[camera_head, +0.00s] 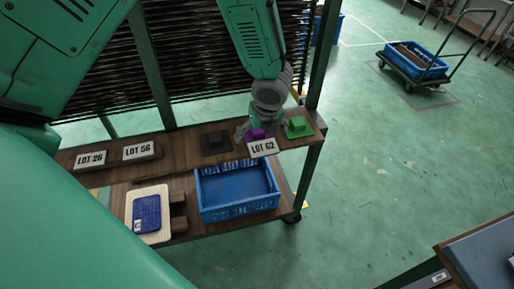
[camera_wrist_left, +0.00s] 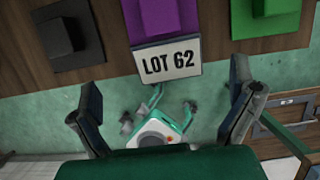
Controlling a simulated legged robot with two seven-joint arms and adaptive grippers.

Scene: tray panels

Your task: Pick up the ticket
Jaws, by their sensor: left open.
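Several white tickets with black text are in view. The LOT 62 ticket (camera_head: 262,147) leans at the front of a purple block (camera_head: 256,134) on the wooden upper shelf. In the left wrist view the LOT 62 ticket (camera_wrist_left: 167,60) is upright and readable, in front of the purple block (camera_wrist_left: 160,20). My left gripper (camera_head: 258,126) is over the shelf at this block. In its wrist view the fingers (camera_wrist_left: 165,108) are spread wide and empty, with the ticket ahead between their lines. The LOT 26 ticket (camera_head: 90,160) and LOT 56 ticket (camera_head: 138,150) stand farther left. My right gripper is out of view.
A black block (camera_head: 214,142) and a green block (camera_head: 298,127) flank the purple one closely. A blue crate (camera_head: 238,205) and a blue pad on a pale board (camera_head: 147,214) are on the lower shelf. A shelf post rises at right.

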